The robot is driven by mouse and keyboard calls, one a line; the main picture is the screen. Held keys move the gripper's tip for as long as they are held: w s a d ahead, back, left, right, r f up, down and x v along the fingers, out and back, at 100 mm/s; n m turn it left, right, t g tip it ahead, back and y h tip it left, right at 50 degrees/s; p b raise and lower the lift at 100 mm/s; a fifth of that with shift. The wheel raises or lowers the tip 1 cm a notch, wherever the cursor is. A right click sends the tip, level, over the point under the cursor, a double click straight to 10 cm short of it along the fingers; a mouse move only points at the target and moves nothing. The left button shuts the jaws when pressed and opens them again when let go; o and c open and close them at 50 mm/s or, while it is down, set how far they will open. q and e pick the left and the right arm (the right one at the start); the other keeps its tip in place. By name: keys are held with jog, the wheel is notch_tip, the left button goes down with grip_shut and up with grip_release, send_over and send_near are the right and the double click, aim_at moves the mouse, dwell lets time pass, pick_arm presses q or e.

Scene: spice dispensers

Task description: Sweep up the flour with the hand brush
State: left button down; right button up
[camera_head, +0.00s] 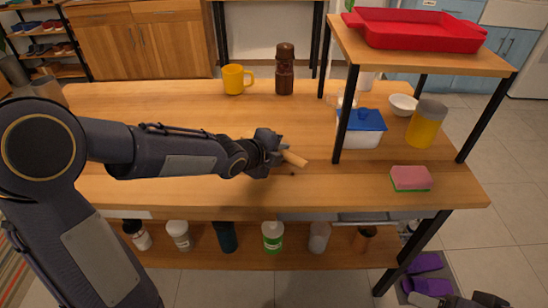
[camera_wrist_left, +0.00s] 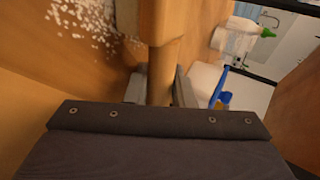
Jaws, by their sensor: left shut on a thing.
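My left gripper (camera_head: 275,148) is above the wooden table (camera_head: 150,105), shut on the handle of the hand brush (camera_head: 294,158). In the left wrist view the brush's wooden handle (camera_wrist_left: 162,60) runs between the two fingers (camera_wrist_left: 160,88). A paler part of the brush shows at the top edge, beside the flour. The flour (camera_wrist_left: 88,18) is a patch of white crumbs on the wood, at the upper left of that view. In the head view my left arm and gripper hide that area, and I cannot make out flour there.
A yellow mug (camera_head: 234,80) and a brown mill (camera_head: 285,70) stand at the back. Right are a blue-lidded container (camera_head: 361,128), a yellow jar (camera_head: 427,124), a pink sponge (camera_head: 411,177) and a raised shelf with a red tray (camera_head: 415,30). Several bottles stand on the lower shelf.

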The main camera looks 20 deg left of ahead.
aim_at(292, 155)
pick_arm(q)
jog(key=shift+w+d+f+b, duration=0.15)
jog(key=shift+d+f+b, duration=0.15)
jog(key=shift+d+b, duration=0.65)
jog(key=shift+d+r+b, duration=0.1)
jog(key=shift+d+b, duration=0.1)
jog(key=shift+b, duration=0.45)
jog(key=d+b, duration=0.1)
jog(key=b, duration=0.1)
jog(key=shift+w+d+f+b, duration=0.2)
jog(key=shift+d+b, duration=0.15)
jog(key=shift+w+d+r+b, duration=0.1)
jog(key=shift+w+d+b, duration=0.05)
jog(key=shift+d+b, duration=0.35)
jog(key=shift+w+d+r+b, duration=0.1)
jog(key=shift+w+d+b, duration=0.05)
jog(key=shift+d+b, duration=0.35)
jog(key=shift+s+d+b, duration=0.15)
jog(key=shift+s+b, duration=0.15)
jog(key=shift+b, duration=0.15)
jog(key=shift+s, duration=0.25)
jog(key=shift+s+a+r+p, duration=0.1)
jog(key=shift+a+r+p, duration=0.2)
jog(key=shift+p, duration=0.1)
jog(key=shift+s+a+r+p, duration=0.15)
jog(key=shift+s+a+p, duration=0.05)
jog(key=shift+a+p, duration=0.6)
jog(key=shift+s+a+p, duration=0.2)
jog(key=shift+a+p, duration=0.6)
jog(key=shift+p, duration=0.3)
